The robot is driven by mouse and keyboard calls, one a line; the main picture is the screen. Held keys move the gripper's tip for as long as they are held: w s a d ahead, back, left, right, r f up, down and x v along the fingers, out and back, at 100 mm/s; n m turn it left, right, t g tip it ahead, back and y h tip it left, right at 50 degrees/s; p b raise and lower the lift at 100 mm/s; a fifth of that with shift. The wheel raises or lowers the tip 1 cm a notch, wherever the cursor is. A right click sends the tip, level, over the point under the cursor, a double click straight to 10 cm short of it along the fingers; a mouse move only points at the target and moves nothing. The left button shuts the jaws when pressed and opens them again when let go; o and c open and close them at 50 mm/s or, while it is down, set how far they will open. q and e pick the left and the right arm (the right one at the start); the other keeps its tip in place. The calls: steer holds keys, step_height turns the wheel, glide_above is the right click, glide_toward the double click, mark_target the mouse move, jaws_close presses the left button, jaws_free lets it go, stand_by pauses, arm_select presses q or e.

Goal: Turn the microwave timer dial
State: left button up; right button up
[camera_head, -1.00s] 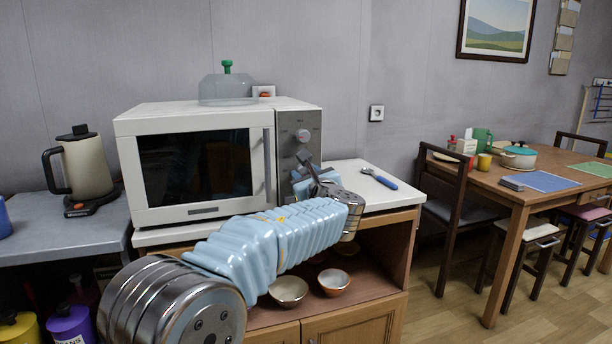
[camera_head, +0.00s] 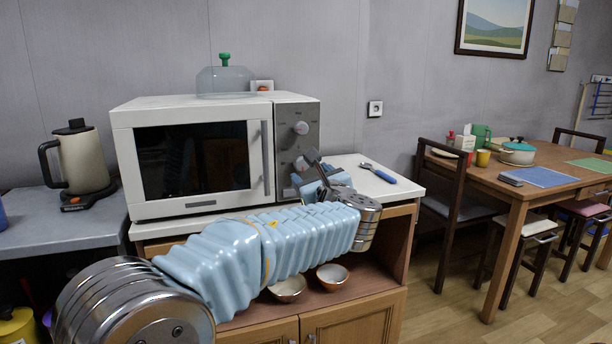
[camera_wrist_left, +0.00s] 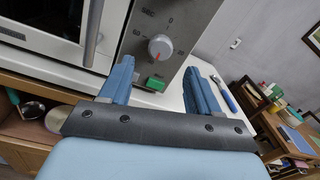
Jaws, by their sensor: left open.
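The white microwave (camera_head: 190,112) stands on the cabinet, with a grey control panel (camera_head: 309,110) at its right side. A round grey dial (camera_head: 301,128) shows on the upper panel in the head view; a second one (camera_head: 301,163) below is partly covered by my gripper. The left wrist view shows a grey dial (camera_wrist_left: 160,46) with a red mark and numbers around it, and a green button (camera_wrist_left: 155,83) below. My left gripper (camera_head: 308,170) is open and empty in front of the lower panel. In the wrist view its fingers (camera_wrist_left: 160,70) point at the panel, apart from the dial.
A blue-handled tool (camera_head: 378,172) lies on the white top right of the microwave. A clear cover with green knob (camera_head: 225,80) sits on the microwave. A kettle (camera_head: 83,160) stands left. Bowls (camera_head: 332,276) are on the shelf below my arm. Dining furniture stands right.

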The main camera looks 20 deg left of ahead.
arm_select(q)
steer(key=b+v, duration=0.1)
steer(key=v, duration=0.7)
steer(key=s+f+n+g+h, duration=0.25)
steer(key=f+g+h, duration=0.2)
steer(key=f, duration=1.65)
steer(key=s+f+n+g+h, duration=0.25)
steer(key=f+g, duration=0.35)
steer(key=f, duration=1.5)
steer(key=s+d+f+n+g+h, duration=0.1)
steer(key=s+f+n+g+h, duration=0.3)
steer(key=s+f+n, duration=1.7)
steer(key=f+n+h, duration=0.1)
steer(key=n+h, duration=0.1)
steer(key=shift+s+d+h, duration=0.4)
